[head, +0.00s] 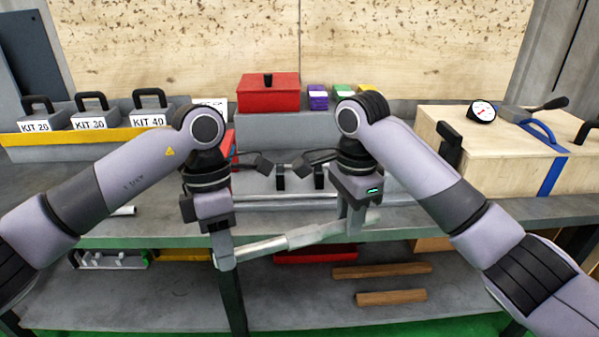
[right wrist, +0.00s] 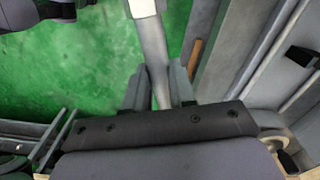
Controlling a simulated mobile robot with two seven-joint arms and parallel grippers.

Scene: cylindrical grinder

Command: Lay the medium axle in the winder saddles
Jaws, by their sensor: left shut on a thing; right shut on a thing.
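The medium axle (head: 290,241) is a pale metal bar with a thicker middle section. It is held in front of the bench edge, with its right end slightly higher in the head view. My left gripper (head: 223,254) is shut on its left part. My right gripper (head: 356,222) is shut on its right part. In the right wrist view, the axle (right wrist: 153,60) runs between the fingers of the right gripper (right wrist: 159,92), over the green floor.
Other metal rods (head: 285,204) lie along the bench behind the axle. A red box (head: 268,95) stands at the back, kit cases (head: 92,115) at the left, and a wooden crate (head: 500,150) at the right. The lower shelf holds wooden bars (head: 385,270) and a grey rack (head: 112,260).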

